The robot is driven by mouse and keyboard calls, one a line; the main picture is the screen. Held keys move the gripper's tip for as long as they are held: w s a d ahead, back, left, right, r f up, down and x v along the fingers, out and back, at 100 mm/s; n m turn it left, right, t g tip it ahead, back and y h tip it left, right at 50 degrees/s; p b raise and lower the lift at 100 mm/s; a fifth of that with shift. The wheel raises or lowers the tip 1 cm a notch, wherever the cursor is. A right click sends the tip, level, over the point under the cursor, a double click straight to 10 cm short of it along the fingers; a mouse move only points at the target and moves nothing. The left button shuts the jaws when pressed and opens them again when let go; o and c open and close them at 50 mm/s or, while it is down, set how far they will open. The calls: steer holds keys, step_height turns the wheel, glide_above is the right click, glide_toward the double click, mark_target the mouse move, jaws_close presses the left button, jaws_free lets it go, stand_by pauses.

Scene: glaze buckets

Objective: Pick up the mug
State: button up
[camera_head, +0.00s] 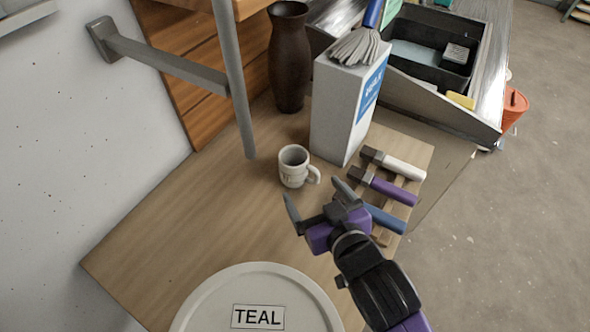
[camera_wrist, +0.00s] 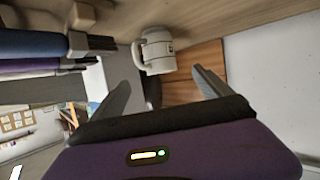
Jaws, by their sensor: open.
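A small off-white mug (camera_head: 293,167) stands upright on the wooden table, its handle towards the right. In the wrist view the mug (camera_wrist: 158,52) shows beyond and between my fingers, with dark marking on its side. My gripper (camera_head: 318,202) is open and empty, in front of the mug in the head view, with its fingers pointing towards it. A gap shows between the fingertips and the mug. In the wrist view my gripper's two fingers (camera_wrist: 160,90) are spread wide.
A rack of tools with white (camera_head: 400,170), purple (camera_head: 395,191) and blue handles lies right of the mug. A white box (camera_head: 335,110) and a brown vase (camera_head: 288,60) stand behind. A bucket lid labelled TEAL (camera_head: 205,310) is in front. A grey post (camera_head: 236,90) rises behind left.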

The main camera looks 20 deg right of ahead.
steer(key=w+r+m+h, duration=0.1)
steer(key=w+r+m, duration=0.1)
steer(key=w+r, duration=0.5)
glide_toward(291, 153)
steer(key=x, duration=0.2)
steer(key=shift+w+a, duration=0.1)
steer(key=shift+w, duration=0.2)
steer(key=shift+p+x, duration=0.6)
steer(key=shift+x, duration=2.85)
steer(key=shift+s+f, duration=0.1)
steer(key=shift+f, duration=0.05)
steer(key=shift+g, duration=0.3)
steer(key=c, duration=1.8)
steer(key=shift+o, duration=0.2)
